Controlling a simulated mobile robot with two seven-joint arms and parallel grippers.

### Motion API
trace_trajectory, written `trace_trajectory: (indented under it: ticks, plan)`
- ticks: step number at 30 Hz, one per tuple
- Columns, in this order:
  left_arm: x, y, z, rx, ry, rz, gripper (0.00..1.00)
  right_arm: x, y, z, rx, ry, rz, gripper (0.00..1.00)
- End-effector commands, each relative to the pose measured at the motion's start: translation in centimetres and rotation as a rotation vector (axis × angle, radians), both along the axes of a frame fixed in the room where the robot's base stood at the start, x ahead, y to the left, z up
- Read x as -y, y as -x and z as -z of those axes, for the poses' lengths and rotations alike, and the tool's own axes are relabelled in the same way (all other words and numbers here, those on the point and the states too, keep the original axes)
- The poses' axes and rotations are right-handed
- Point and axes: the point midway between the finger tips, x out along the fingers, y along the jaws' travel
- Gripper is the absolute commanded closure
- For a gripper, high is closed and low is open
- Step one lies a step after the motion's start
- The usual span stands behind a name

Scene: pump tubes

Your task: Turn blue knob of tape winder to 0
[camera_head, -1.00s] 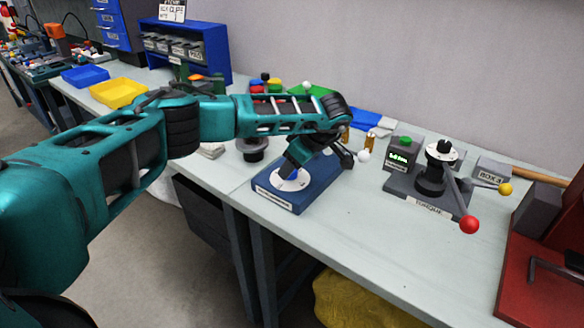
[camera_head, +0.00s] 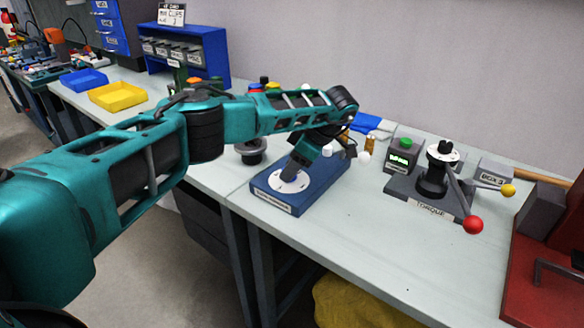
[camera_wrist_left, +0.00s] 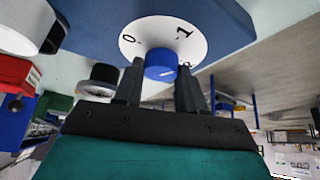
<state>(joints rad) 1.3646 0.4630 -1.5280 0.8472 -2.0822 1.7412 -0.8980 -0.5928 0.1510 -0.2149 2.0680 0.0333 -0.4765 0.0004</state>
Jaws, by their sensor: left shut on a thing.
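The tape winder (camera_head: 322,190) is a blue box on the bench with a white round dial (camera_head: 279,187) on its top. Its blue knob (camera_wrist_left: 161,66) sits at the centre of the dial in the left wrist view. The dial shows the marks 0 and 1; a pale line on the knob lies nearer the 1 side. My left gripper (camera_wrist_left: 160,78) is shut on the blue knob, one finger on each side. In the head view my left gripper (camera_head: 292,172) comes down onto the dial and hides most of the knob. My right gripper is not in view.
The torque device (camera_head: 432,190) with a red-ended lever (camera_head: 473,225) stands to the right. A dark round part (camera_head: 251,152) is behind the winder on the left. Yellow (camera_head: 118,95) and blue trays (camera_head: 84,79) lie farther left. The bench front right of the winder is clear.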

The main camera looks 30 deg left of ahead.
Motion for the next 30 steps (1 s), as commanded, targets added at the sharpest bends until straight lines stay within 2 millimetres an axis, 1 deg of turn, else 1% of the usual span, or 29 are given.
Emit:
trace_trajectory:
  ticks: [1,6,10,16,17,18,21,30]
  plan:
    - [0.1,-0.2,0.3,0.005,0.002,-0.046,0.97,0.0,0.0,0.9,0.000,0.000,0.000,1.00]
    - [0.1,-0.3,0.3,0.005,0.001,-0.197,0.97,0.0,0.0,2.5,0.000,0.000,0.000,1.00]
    - [0.0,-0.3,0.0,0.005,0.002,-0.248,0.97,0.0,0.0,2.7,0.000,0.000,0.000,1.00]
    - [0.0,-0.3,-0.1,0.004,0.002,-0.249,0.97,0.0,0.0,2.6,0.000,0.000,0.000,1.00]
    - [0.0,-0.3,-0.1,0.004,0.002,-0.249,0.59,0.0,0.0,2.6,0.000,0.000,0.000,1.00]
    - [0.0,-0.3,-0.1,0.004,0.002,-0.249,0.55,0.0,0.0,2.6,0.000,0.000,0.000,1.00]
    - [0.0,-0.3,-0.1,0.003,0.001,-0.250,0.47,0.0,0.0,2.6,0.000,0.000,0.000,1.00]
    - [-0.1,-0.2,0.0,0.001,0.001,-0.250,0.47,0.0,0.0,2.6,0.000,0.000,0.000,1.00]
